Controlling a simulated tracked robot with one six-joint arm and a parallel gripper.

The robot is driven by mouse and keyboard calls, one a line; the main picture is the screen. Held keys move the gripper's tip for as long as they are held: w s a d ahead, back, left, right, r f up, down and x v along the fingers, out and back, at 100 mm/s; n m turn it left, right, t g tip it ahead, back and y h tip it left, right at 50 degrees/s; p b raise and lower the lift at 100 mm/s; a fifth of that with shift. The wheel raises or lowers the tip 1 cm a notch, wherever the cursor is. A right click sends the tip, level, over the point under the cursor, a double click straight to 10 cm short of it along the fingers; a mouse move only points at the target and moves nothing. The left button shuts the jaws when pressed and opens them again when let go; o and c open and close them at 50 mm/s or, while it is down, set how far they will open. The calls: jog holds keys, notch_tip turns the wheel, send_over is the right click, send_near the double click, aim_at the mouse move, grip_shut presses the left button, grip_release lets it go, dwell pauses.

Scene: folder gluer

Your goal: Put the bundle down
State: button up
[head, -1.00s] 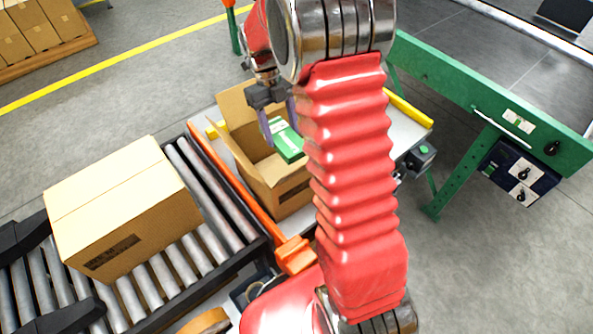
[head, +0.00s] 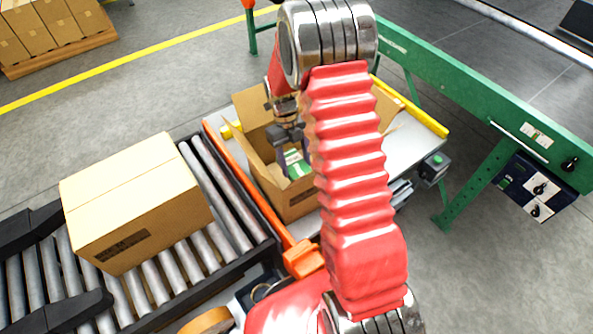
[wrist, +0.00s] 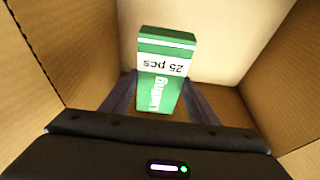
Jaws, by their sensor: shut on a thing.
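The bundle (wrist: 163,75) is a green and white pack marked "25 pcs". In the wrist view it sits between the two fingers of my gripper (wrist: 160,98), which is shut on it. In the head view the bundle (head: 296,163) shows inside the open cardboard box (head: 287,207), below my gripper (head: 291,152). Cardboard walls (wrist: 48,55) surround it in the wrist view. I cannot tell whether the bundle touches the box floor. My red arm hides the right part of the box.
A closed carton (head: 135,205) stands on the roller conveyor (head: 225,190) at left. An orange rail (head: 245,180) runs between conveyor and packing table (head: 415,145). A green machine frame (head: 470,100) stands at right. Raised box flaps (head: 246,143) flank my gripper.

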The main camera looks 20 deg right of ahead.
aim_at(295, 171)
jog(key=shift+f, duration=0.15)
jog(key=shift+f, duration=2.15)
jog(key=shift+f, duration=0.6)
jog(key=o, duration=1.1)
jog(key=shift+o, duration=0.2)
jog(key=shift+r, duration=0.1)
jog(key=shift+r, duration=0.5)
jog(key=v, duration=1.2)
